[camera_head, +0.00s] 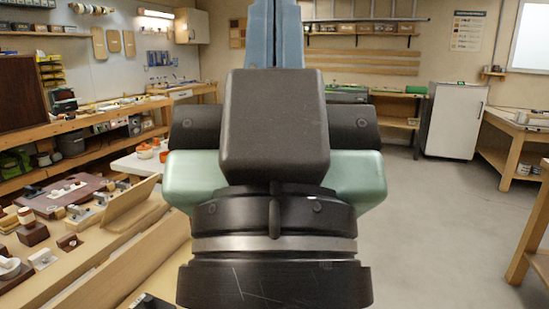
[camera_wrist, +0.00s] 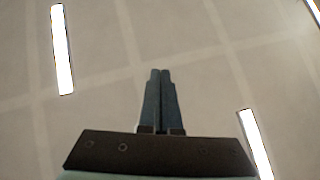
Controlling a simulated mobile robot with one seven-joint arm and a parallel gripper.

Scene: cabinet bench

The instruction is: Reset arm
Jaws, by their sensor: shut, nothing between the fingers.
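My gripper (camera_wrist: 160,72) shows in the wrist view with its two blue-grey fingers side by side, shut and empty. It points up at the ceiling. In the head view my gripper (camera_head: 275,30) stands upright in the middle of the picture, close to the camera. No object touches the gripper.
A wooden bench (camera_head: 120,262) with small blocks and a dark red board (camera_head: 62,194) is at the lower left. A white cabinet (camera_head: 453,120) stands at the back right. The grey floor (camera_head: 430,215) on the right is clear. Ceiling lights (camera_wrist: 62,50) show overhead.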

